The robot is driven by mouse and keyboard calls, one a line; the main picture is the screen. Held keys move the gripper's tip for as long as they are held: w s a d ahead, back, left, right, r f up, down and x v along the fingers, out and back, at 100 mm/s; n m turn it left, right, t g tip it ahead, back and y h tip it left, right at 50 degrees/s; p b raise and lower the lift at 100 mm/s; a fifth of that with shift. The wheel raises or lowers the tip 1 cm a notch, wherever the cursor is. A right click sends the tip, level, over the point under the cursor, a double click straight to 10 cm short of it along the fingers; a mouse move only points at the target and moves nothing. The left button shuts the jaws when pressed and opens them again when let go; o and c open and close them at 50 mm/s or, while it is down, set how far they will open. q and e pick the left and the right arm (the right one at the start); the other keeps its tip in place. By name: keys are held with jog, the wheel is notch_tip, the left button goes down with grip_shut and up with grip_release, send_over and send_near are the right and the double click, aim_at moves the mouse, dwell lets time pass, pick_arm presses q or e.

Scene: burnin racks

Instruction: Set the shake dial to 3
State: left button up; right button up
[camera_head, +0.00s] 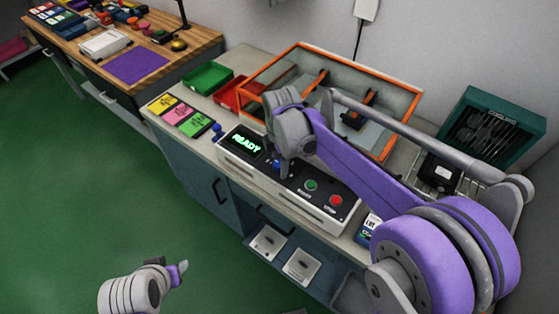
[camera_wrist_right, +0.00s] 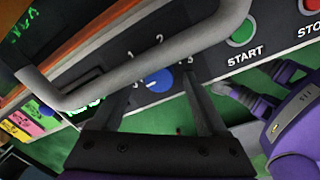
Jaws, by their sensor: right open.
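The shake dial (camera_wrist_right: 158,80) is a round blue knob with a white mark on the front panel of the control box (camera_head: 325,218). In the right wrist view the numbers 1, 2 and 3 stand around it, and the white mark lies on its lower left, away from the 3. My right gripper (camera_wrist_right: 160,74) is open, with one finger on each side of the dial; I cannot tell whether they touch it. My left gripper (camera_head: 181,269) hangs over the green floor, away from the box.
A green START button (camera_head: 310,185) and a red STOP button (camera_head: 336,201) sit right of the dial. A lit READY display (camera_head: 246,142) is at its left. An orange-framed case (camera_head: 405,88) stands behind the box. Coloured cards (camera_head: 181,117) lie at left.

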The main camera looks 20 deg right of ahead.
grip_shut()
dwell(0.3)
